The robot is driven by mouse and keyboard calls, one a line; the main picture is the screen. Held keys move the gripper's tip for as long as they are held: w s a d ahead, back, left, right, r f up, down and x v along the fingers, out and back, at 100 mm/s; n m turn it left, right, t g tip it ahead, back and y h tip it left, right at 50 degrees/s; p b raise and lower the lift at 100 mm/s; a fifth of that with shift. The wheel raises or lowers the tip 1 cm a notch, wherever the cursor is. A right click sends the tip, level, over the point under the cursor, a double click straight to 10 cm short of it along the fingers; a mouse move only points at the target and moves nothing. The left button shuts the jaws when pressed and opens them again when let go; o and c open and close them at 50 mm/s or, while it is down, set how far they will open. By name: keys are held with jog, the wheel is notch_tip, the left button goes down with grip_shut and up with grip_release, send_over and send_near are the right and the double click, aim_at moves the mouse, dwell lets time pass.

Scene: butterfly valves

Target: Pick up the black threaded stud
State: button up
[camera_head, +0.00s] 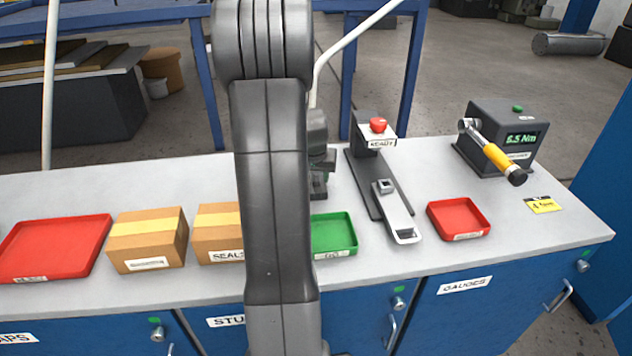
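I cannot make out a black threaded stud in the head view; my arm hides the middle of the bench. My arm stands upright in front of the bench. Behind its right side a dark, jointed part (318,160) shows just above the green tray. It may be my wrist and gripper, but it is mostly hidden, and I cannot see fingers or whether they are open or shut.
The grey bench (75,190) carries a red tray (55,250), two cardboard boxes (148,240), a green tray (335,236), a fixture (380,190) with a red knob, a small red tray (459,219) and a torque tester (500,138). Blue cabinets (455,320) stand below.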

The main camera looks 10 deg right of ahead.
grip_shut()
jog(key=shift+r, duration=0.1)
